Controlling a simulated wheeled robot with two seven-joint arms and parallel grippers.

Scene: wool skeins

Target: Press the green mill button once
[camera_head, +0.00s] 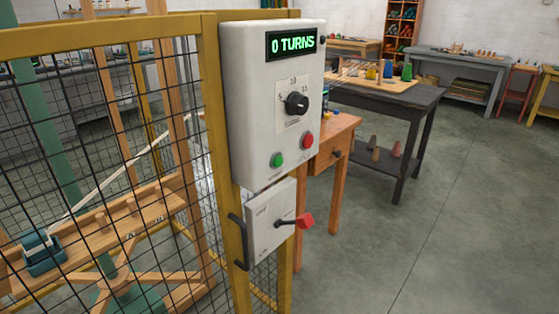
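The green mill button (277,160) is a small round button at the lower left of the grey control box (245,120). A red button (308,141) sits to its right and slightly higher. A black dial knob (297,103) on a numbered plate is above them. The lit display (292,42) at the top reads "0 TURNS". A smaller box (262,215) below carries a black lever with a red handle (306,220). The buttons are in plain sight with nothing in front of them. Neither of my grippers shows in the head view.
The boxes hang on a yellow-framed mesh fence (208,130) with a black handle (237,242). Behind the mesh stands a wooden machine (130,225). A wooden table (335,140) and a dark bench (425,100) with cones stand behind. The floor at right is clear.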

